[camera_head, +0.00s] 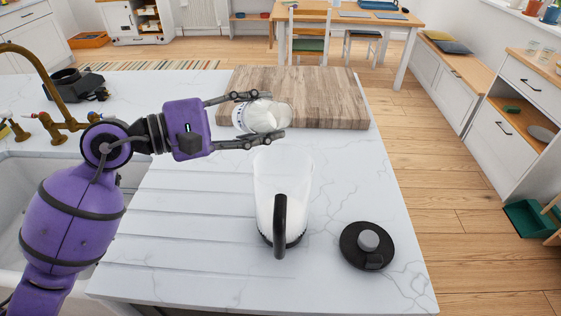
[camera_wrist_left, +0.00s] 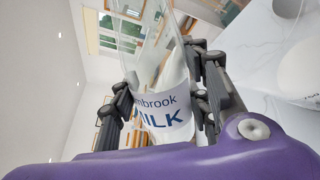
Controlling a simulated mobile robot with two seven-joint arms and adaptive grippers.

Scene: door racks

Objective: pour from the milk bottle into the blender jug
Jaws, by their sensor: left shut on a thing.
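The milk bottle (camera_head: 254,116) is white with blue marks and lies tilted between the fingers of my left gripper (camera_head: 274,114), which is shut on it. In the left wrist view the bottle's label (camera_wrist_left: 160,108) reads "MILK", with clear glass at one end and white milk along one side. The blender jug (camera_head: 283,190) stands upright on the counter, just nearer to me than the bottle. It is see-through, with a black handle toward me. I cannot tell whether milk is leaving the bottle or how much is in the jug. My right gripper is out of view.
A black round lid with a grey cap (camera_head: 367,241) lies right of the jug. A wooden board (camera_head: 325,90) lies behind the bottle. A sink (camera_head: 25,185) and brass tap (camera_head: 45,75) are at the left. The marble counter (camera_head: 190,240) is clear left of the jug.

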